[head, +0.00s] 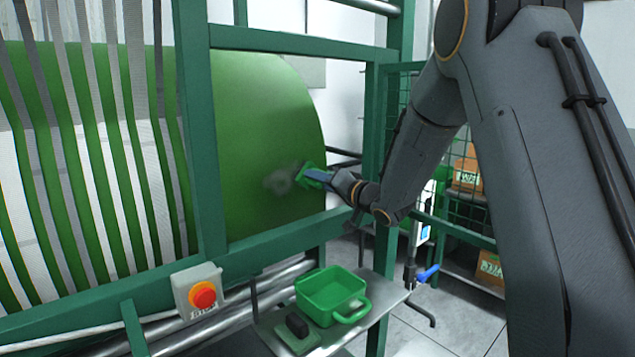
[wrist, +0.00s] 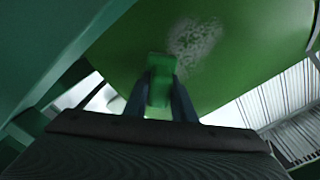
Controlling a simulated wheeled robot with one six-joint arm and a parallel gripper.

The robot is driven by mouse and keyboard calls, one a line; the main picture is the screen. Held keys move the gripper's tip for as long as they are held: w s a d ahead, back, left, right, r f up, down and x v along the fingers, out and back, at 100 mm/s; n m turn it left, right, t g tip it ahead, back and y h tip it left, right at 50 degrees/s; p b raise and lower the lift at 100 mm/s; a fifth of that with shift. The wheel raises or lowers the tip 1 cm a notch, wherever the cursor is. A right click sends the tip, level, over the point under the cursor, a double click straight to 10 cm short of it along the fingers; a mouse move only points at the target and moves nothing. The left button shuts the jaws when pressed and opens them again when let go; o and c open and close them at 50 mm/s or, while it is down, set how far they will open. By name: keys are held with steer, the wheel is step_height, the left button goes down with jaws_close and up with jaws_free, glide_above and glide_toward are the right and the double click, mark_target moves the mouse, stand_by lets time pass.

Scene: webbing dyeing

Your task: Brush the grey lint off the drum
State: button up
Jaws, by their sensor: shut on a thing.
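The large green drum (head: 255,140) fills the opening of the green frame in the head view; its surface also spans the wrist view (wrist: 250,75). A patch of grey lint (head: 280,181) lies on the drum's right part; in the wrist view the lint (wrist: 194,43) is a speckled pale patch just beyond the brush. My gripper (head: 324,177) is shut on a green brush (head: 311,176), which is right beside the lint patch. In the wrist view the brush (wrist: 160,80) sits between the two fingers. Whether its bristles touch the drum I cannot tell.
Green frame bars (head: 203,130) border the opening. Grey and white webbing strips (head: 90,160) wrap the drum's left part. Below are a red stop button (head: 203,295), a shelf (head: 385,295), a green handled bin (head: 330,290) and a black-topped green item (head: 297,332). A mesh guard (head: 455,170) stands behind my arm.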

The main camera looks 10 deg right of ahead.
steer(key=s+a+p, duration=0.2)
steer(key=s+a, duration=0.5)
steer(key=a, duration=0.4)
steer(key=shift+s+a, duration=0.25)
steer(key=shift+s, duration=0.15)
steer(key=shift+o, duration=0.2)
steer(key=shift+w+r+p, duration=0.1)
steer(key=shift+r+p, duration=0.65)
steer(key=shift+r, duration=0.35)
steer(key=shift+w+d+f+p, duration=0.1)
steer(key=shift+w+d+p, duration=0.05)
steer(key=shift+w+d, duration=1.45)
steer(key=shift+w+d+p, duration=0.1)
steer(key=shift+w+d, duration=0.85)
steer(key=shift+d, duration=1.3)
steer(key=shift+w+d+f+p, duration=0.1)
steer(key=shift+w+d+p, duration=0.05)
steer(key=shift+w+d, duration=1.45)
steer(key=shift+c, duration=0.2)
steer(key=shift+s+d, duration=0.3)
steer(key=shift+s, duration=0.1)
steer(key=shift+p+v, duration=1.25)
steer(key=shift+v, duration=1.75)
steer(key=shift+p+v, duration=0.55)
steer(key=shift+v, duration=0.85)
